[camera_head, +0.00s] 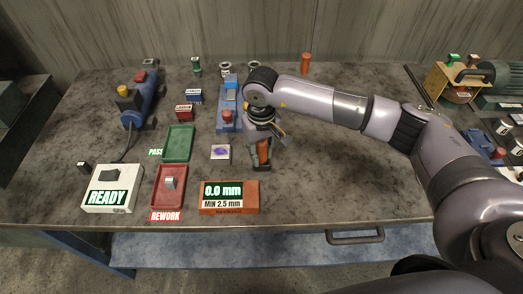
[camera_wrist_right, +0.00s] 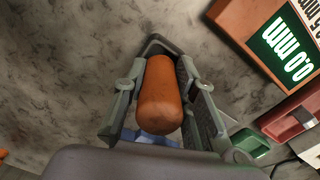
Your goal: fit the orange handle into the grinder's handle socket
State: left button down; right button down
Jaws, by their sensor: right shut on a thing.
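The orange handle (camera_head: 264,152) is in my right gripper (camera_head: 262,163), just above the middle of the workbench, right of a small white block with a purple patch. In the right wrist view the handle (camera_wrist_right: 160,98) is a rounded orange cylinder between the two fingers of my gripper (camera_wrist_right: 160,80). Its far end is partly hidden by the fingers. The blue grinder (camera_head: 147,104) lies at the left of the bench, well apart from the handle, with a cable running from it. I cannot make out its handle socket. My left gripper is not in view.
A green tray (camera_head: 178,143), a red tray (camera_head: 168,186) holding a small metal piece, a READY box (camera_head: 112,188) and a 0.0 mm gauge (camera_head: 228,197) stand between left and centre. A blue fixture (camera_head: 229,116) is beside my gripper. An orange-brown cylinder (camera_head: 305,63) stands behind. The right front is clear.

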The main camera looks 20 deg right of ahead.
jog(key=c, duration=1.8)
grip_release()
jog(key=shift+f, duration=0.15)
jog(key=o, duration=0.5)
jog(key=shift+r+p, duration=0.3)
jog(key=shift+r+b, duration=0.25)
jog(key=shift+b, duration=0.1)
notch_tip(320, 180, up, 11)
jog(key=b, duration=0.3)
jog(key=shift+f, duration=0.2)
jog(key=shift+r, duration=0.35)
jog(key=shift+o, duration=0.4)
